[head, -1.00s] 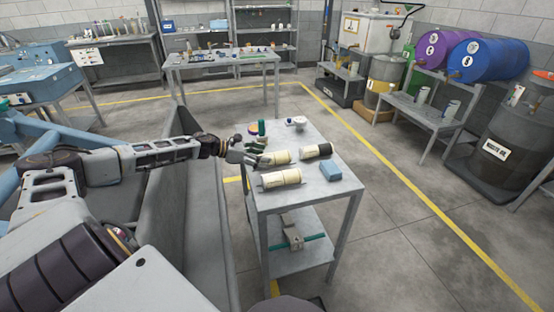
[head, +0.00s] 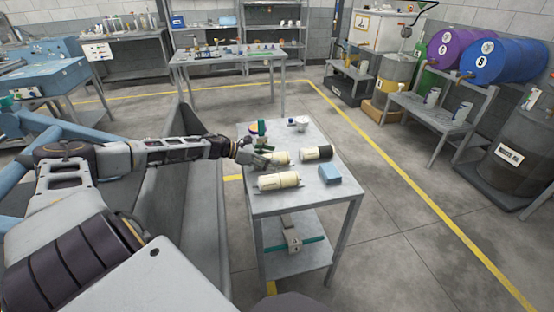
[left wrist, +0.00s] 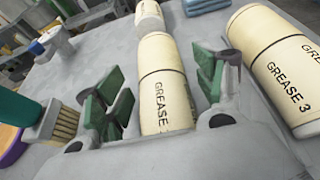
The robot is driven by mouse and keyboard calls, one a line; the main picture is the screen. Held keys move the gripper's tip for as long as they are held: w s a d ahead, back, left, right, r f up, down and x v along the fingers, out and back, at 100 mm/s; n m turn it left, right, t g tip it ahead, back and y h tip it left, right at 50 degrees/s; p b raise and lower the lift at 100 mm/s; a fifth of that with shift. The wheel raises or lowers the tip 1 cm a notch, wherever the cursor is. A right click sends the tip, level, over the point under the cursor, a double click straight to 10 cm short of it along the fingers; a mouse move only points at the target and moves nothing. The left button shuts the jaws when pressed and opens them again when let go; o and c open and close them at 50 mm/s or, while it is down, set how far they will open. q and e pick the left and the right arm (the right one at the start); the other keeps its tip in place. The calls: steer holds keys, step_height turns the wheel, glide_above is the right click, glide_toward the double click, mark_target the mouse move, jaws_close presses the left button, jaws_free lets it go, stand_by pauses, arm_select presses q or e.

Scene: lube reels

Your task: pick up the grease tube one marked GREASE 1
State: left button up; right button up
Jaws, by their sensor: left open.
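A cream tube (left wrist: 163,82) lies between the open fingers of my left gripper (left wrist: 157,92) in the left wrist view. Its label reads GREASE; I cannot make out a number. In the head view this tube (head: 281,157) lies on the small grey table, partly hidden by my left gripper (head: 262,160). The fingers have green pads and stand apart on both sides of it. A second cream tube, marked GREASE 3 (left wrist: 275,62), lies to the right; in the head view it is the front tube (head: 278,181). My right gripper is not in view.
A brush (left wrist: 58,122) and a purple-and-teal item (left wrist: 14,125) lie left of the gripper. A white item (head: 298,122) stands at the back.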

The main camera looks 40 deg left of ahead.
arm_select(q)
steer(key=shift+w+d, duration=0.1)
steer(key=shift+w, duration=0.05)
steer(key=shift+c, duration=1.1)
steer(key=c, duration=0.9)
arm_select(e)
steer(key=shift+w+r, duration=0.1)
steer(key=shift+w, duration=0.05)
arm_select(q)
steer(key=shift+r, duration=0.1)
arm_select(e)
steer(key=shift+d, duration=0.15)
